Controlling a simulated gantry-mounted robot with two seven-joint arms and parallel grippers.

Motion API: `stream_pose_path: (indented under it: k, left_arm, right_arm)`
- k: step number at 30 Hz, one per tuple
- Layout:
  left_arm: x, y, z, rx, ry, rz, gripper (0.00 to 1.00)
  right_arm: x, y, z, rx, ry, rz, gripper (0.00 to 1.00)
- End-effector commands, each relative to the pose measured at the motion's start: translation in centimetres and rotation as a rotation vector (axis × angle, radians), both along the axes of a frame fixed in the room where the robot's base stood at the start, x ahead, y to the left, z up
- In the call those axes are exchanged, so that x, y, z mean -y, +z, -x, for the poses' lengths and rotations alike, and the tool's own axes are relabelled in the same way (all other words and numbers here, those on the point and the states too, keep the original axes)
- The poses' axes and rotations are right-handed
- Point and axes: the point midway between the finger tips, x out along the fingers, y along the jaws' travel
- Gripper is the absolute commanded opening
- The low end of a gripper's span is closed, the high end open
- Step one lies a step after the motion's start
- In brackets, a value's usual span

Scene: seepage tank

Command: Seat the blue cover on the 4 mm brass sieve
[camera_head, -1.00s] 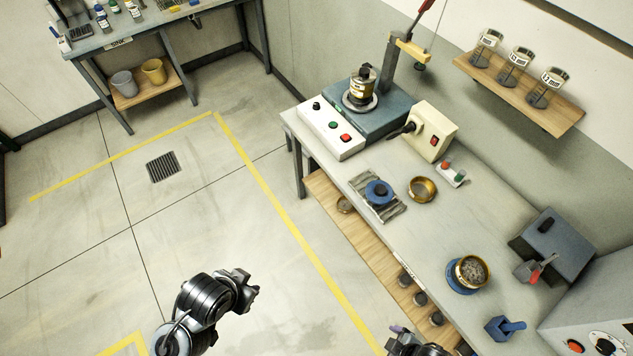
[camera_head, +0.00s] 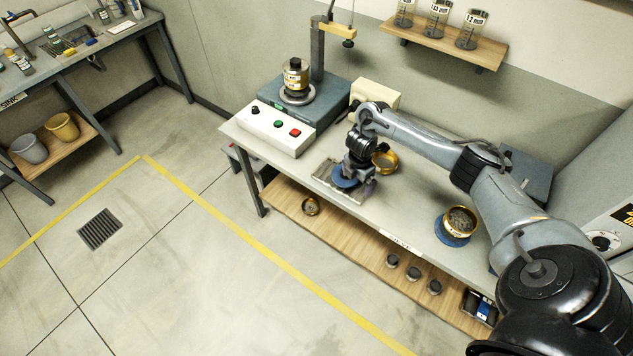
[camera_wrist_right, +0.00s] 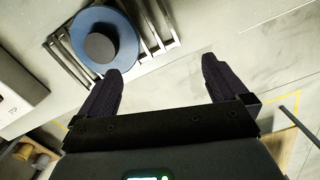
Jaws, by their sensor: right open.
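The blue cover (camera_head: 343,183), a disc with a dark knob, lies on a slatted metal rack (camera_head: 327,172) on the bench. It also shows in the right wrist view (camera_wrist_right: 76,38), flat on the slats. My right gripper (camera_wrist_right: 160,70) is open and empty. It is close to the cover, which lies up and left of its fingers and not between them. In the head view my right wrist partly hides cover and rack. An empty brass sieve (camera_head: 388,160) sits just behind my wrist, partly hidden. Its size mark is not readable. My left gripper is out of view.
A brass sieve with grey grains (camera_head: 459,221) stands in a blue pan at right. A shaker with a brass stack (camera_head: 296,78) and a control box (camera_head: 270,129) stand at the back left. The wooden lower shelf (camera_head: 352,237) holds small items.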

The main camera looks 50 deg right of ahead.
Motion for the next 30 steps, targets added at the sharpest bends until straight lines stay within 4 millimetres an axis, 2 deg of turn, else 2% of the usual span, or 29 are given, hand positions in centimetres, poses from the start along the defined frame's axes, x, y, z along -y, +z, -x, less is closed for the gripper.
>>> stream_pose_path:
  k: [1, 3, 8, 11, 15, 30]
  left_arm:
    - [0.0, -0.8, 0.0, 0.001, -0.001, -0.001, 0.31]
    - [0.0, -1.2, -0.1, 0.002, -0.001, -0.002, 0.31]
    - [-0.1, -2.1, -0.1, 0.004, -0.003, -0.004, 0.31]
    - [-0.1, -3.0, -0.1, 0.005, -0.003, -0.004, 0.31]
    - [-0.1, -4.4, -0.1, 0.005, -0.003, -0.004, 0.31]
    - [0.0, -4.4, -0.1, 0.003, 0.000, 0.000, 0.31]
  right_arm:
    - [1.1, 0.9, -1.0, 0.029, -0.007, 0.017, 1.00]
    - [2.0, 2.2, -2.2, 0.060, -0.014, 0.032, 1.00]
    - [2.9, 4.1, -4.2, 0.116, -0.024, 0.045, 1.00]
    - [2.9, 3.5, -4.9, 0.132, -0.025, 0.042, 1.00]
    - [3.1, 1.6, -5.2, 0.134, -0.026, 0.041, 1.00]
    - [3.5, -2.1, -5.5, 0.131, -0.024, 0.042, 1.00]
